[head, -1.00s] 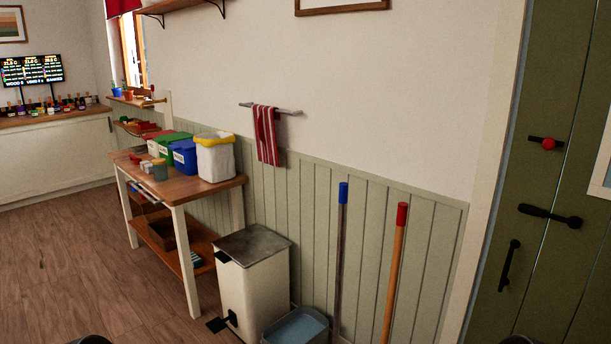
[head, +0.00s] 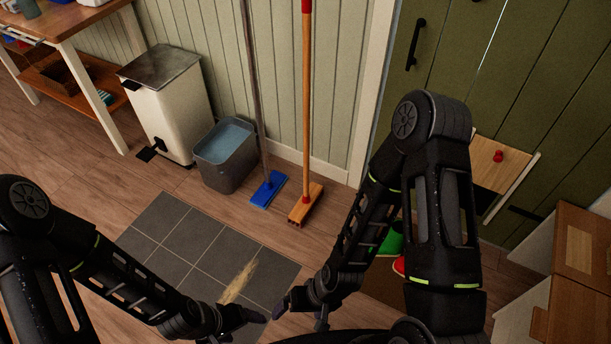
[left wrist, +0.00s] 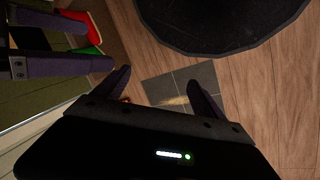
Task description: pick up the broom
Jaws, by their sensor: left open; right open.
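The broom (head: 306,110) stands upright against the green panelled wall in the head view. It has a long orange-brown handle, a red cap at the top and a wooden head on the floor. My left gripper (head: 245,318) is low at the bottom middle of the head view, well in front of the broom and apart from it. In the left wrist view its two fingers (left wrist: 160,92) are spread with nothing between them. My right gripper (head: 298,308) is just right of the left one, open, and also apart from the broom. No broom shows in the left wrist view.
A blue-headed mop (head: 268,190) leans left of the broom. Further left are a grey bucket (head: 230,165), a white pedal bin (head: 165,105) and a wooden table (head: 75,22). Pale debris (head: 240,278) lies on grey tiles (head: 170,240).

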